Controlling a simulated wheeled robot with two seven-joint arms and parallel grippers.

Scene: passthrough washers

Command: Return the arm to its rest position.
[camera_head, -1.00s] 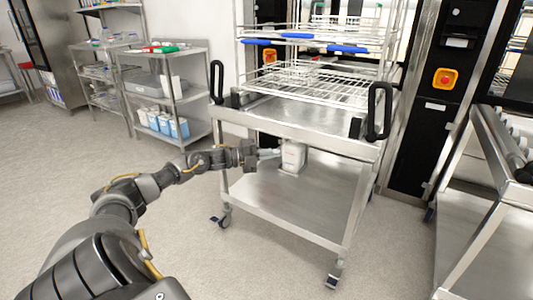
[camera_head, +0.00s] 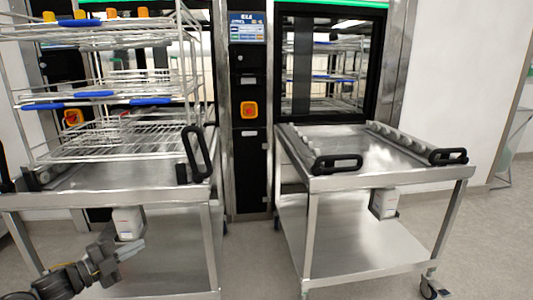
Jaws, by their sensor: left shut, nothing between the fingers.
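My left arm comes in at the lower left, and its gripper (camera_head: 130,250) is shut and empty. The gripper shows in front of the left steel trolley (camera_head: 110,205), at the height between its top and its lower shelf. A white box-like unit (camera_head: 128,222) hangs or stands just above and behind the fingers, under the trolley top; I cannot tell whether they touch. My right gripper is not in view.
A wire rack (camera_head: 110,145) with blue strips sits on the left trolley. A second, empty-topped trolley (camera_head: 370,160) with black handles stands at the right. Washer doors (camera_head: 330,70) are behind. Grey floor shows between the trolleys.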

